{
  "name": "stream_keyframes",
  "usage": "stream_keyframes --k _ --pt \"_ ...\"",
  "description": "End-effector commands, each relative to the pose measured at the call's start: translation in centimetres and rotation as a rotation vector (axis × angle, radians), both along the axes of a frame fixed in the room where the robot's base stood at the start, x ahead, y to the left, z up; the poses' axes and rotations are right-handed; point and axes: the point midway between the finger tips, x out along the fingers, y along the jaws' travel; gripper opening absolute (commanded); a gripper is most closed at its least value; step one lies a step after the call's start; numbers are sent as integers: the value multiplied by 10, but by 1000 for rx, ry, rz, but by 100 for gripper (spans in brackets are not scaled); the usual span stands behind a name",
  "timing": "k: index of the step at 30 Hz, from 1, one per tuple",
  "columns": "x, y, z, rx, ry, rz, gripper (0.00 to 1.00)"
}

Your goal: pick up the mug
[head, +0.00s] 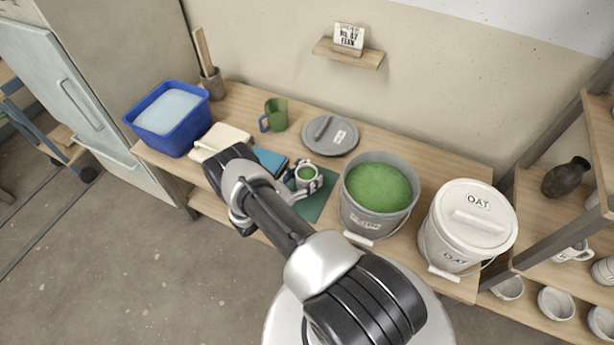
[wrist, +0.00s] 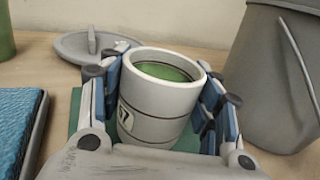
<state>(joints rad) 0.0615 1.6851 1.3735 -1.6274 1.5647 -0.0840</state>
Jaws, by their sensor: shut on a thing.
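The mug is pale grey with dark bands, a label with a 7 showing and green inside; it shows in the wrist view (wrist: 150,128) and in the head view (head: 306,173). My gripper (wrist: 165,88) has its blue-padded fingers on both sides of the mug, shut on it. In the head view my gripper (head: 305,180) is at the mug above a green mat (head: 319,208). The mug looks upright. I cannot tell whether its base touches the mat.
A grey bucket of green glaze (head: 352,214) stands close right of the mug, with a white lidded OAT bucket (head: 450,246) beyond. A grey lid (head: 345,146) and green mug (head: 277,113) are behind.

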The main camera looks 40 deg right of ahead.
Motion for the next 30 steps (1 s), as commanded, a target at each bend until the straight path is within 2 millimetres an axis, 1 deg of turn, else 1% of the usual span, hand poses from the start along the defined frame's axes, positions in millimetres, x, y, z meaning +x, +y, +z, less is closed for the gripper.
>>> stream_keyframes --k 8,14,30 --pt "1 0 17 -4 -2 0 12" --pt "1 0 35 -4 -2 0 12" --pt "2 0 98 -4 -4 0 12"
